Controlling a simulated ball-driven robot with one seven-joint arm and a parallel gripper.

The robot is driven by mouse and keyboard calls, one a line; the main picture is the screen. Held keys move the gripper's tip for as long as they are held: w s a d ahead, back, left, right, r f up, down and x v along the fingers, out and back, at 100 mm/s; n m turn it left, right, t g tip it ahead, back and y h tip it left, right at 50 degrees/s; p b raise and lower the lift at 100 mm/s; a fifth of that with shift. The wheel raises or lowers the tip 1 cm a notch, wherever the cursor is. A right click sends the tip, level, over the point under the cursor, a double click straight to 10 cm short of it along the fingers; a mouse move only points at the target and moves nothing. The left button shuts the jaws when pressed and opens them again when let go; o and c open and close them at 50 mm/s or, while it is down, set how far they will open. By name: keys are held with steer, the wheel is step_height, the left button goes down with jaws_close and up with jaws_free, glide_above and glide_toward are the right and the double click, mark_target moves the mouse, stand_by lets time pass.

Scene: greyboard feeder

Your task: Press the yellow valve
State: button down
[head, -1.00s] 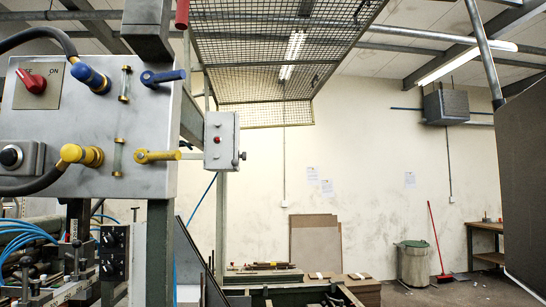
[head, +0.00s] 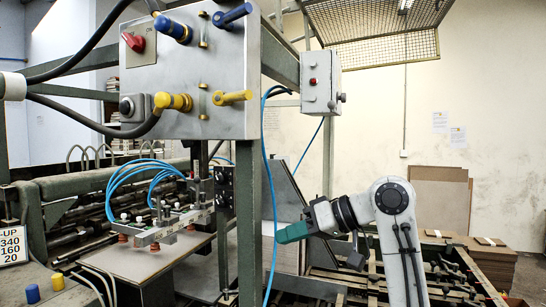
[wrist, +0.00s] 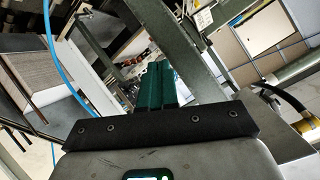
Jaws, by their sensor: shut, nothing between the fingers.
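The yellow valve (head: 232,97) is a small lever handle at the right of a grey metal panel (head: 190,72) in the head view. Its handle points right, below a blue lever valve (head: 232,14). A yellow hose fitting (head: 173,102) sits to its left. My gripper (head: 293,232) has green fingers, shut and empty. It is below and to the right of the panel, apart from the valve. The fingers also show in the wrist view (wrist: 155,85). There, a yellow fitting (wrist: 305,128) with a black hose is at the right edge.
A green post (head: 249,200) and a hanging blue hose (head: 272,180) are just left of my gripper. A grey box with a red button (head: 320,83) is right of the panel. Feeder machinery (head: 165,230) fills the lower left. Brown boards (head: 440,200) stand behind my arm.

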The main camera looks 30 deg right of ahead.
steer(key=s+d+r+n, duration=0.1)
steer(key=s+r+n, duration=0.15)
steer(key=r, duration=0.95)
steer(key=s+r+n, duration=0.1)
steer(key=s+r, duration=0.3)
steer(key=r, duration=0.7)
steer(key=s+a+r+n, duration=0.1)
steer(key=s+a+r, duration=0.1)
steer(key=s+r, duration=0.3)
steer(key=s+a+r+n+g, duration=0.1)
steer(key=s+a+r, duration=0.2)
steer(key=r, duration=0.6)
steer(key=shift+s+a+r+p, duration=0.3)
steer(key=shift+s+p, duration=0.1)
steer(key=shift+s, duration=0.7)
steer(key=shift+w, duration=0.1)
steer(key=p, duration=0.2)
glide_toward(236, 98)
step_height(236, 98, up, 3)
steer(key=w+a, duration=0.1)
steer(key=w, duration=0.1)
steer(key=f, duration=0.1)
steer(key=a+f+p, duration=0.1)
steer(key=f, duration=0.2)
steer(key=shift+w+a+f, duration=0.3)
steer(key=shift+w, duration=0.1)
